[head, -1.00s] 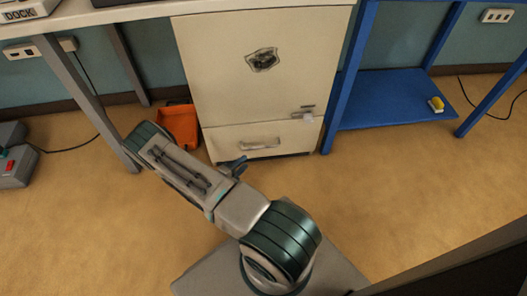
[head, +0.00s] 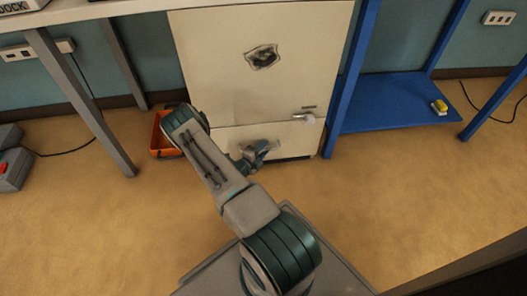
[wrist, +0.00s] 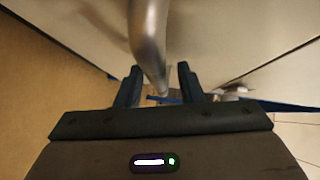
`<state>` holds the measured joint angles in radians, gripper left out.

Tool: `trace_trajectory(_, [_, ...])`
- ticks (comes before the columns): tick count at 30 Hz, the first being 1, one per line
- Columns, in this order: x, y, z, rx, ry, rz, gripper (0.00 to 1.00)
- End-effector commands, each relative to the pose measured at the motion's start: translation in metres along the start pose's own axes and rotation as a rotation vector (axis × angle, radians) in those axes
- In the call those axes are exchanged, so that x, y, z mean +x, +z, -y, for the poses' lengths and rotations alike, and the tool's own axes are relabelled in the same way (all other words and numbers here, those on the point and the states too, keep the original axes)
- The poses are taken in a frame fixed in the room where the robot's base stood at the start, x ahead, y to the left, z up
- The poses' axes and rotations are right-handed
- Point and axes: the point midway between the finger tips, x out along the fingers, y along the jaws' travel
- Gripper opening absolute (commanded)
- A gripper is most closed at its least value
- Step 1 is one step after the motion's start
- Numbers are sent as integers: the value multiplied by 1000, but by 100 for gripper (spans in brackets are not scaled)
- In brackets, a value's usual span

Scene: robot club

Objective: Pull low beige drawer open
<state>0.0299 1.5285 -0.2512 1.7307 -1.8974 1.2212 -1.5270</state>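The low beige drawer (head: 300,138) is at the bottom of a beige cabinet and looks shut in the head view. My gripper (head: 254,156) is in front of its handle (head: 268,143) and partly covers it. In the wrist view the metal handle (wrist: 148,38) comes down from the top, its lower end between the two dark fingers. My gripper (wrist: 158,78) is open, with a gap between the fingers and the bar. Whether either finger touches the bar cannot be told.
The cabinet door (head: 225,75) above the drawer has a small handle (head: 305,118) at its lower right. An orange bin (head: 161,140) stands on the floor to the left. A blue shelf (head: 385,105) stands to the right. The floor in front is clear.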

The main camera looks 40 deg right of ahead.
Motion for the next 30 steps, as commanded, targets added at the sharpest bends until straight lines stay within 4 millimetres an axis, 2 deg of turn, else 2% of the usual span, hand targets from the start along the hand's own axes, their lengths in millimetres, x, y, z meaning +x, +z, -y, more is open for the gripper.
trace_trajectory(8, [2,0,0,0,0,0,34])
trace_trajectory(9, [2,0,0,0,0,0,23])
trace_trajectory(12, [1,0,0,0,0,0,0])
trace_trajectory(22, [-5,-5,0,-4,0,1,0])
trace_trajectory(26, [-16,-16,-2,-6,0,3,0])
trace_trajectory(30, [-36,-33,-7,-9,0,6,0])
